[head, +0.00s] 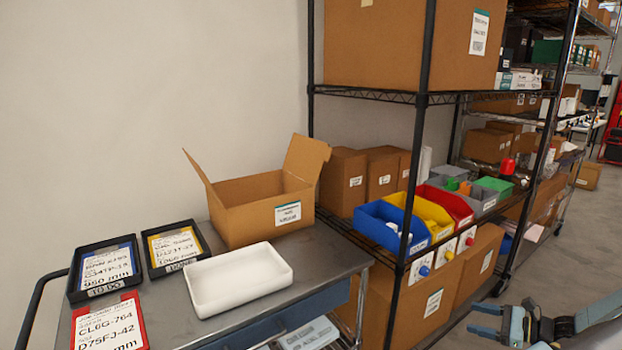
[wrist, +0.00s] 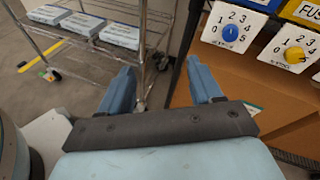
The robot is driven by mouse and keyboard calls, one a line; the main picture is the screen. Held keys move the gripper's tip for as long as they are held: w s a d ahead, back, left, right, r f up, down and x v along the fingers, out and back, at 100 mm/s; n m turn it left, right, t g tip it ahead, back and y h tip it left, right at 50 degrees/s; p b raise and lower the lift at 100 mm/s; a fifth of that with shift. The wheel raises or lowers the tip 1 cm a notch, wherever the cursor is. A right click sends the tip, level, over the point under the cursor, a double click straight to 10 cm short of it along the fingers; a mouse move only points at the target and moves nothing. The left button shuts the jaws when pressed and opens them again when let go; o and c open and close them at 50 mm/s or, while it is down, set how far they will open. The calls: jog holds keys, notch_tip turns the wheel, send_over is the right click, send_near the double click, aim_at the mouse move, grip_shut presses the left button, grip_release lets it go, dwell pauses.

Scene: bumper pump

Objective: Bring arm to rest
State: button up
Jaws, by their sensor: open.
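My gripper (head: 490,320) shows at the bottom right of the head view, in front of the shelf rack and right of the cart. In the wrist view my gripper (wrist: 163,90) has its two blue fingers spread apart with nothing between them. The gripper is open and empty. Most of my arm is cut off by the right edge of the head view.
A metal cart (head: 345,262) holds a white tray (head: 240,280), an open cardboard box (head: 262,205) and label trays. The rack post (head: 408,200) stands near, with coloured bins (head: 385,225) and dials, including a blue dial (wrist: 230,33). Floor at right is clear.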

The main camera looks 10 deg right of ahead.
jog(key=w+a+r+n+g+h, duration=0.25)
jog(key=a+r+n+g, duration=0.35)
jog(key=a+r, duration=0.5)
jog(key=w+a+r+n+g+h, duration=0.25)
jog(key=a+r+n+g, duration=0.25)
jog(key=a+r+n, duration=0.5)
jog(key=s+a+r+n+t+h, duration=0.2)
jog(key=s+a+r+n, duration=0.2)
jog(key=s+a+r, duration=0.3)
jog(key=s+a+r+n+t+h, duration=0.3)
jog(key=s+a+r, duration=0.4)
jog(key=r, duration=0.4)
jog(key=shift+n, duration=0.7)
jog(key=shift+a, duration=0.1)
jog(key=shift+c, duration=0.3)
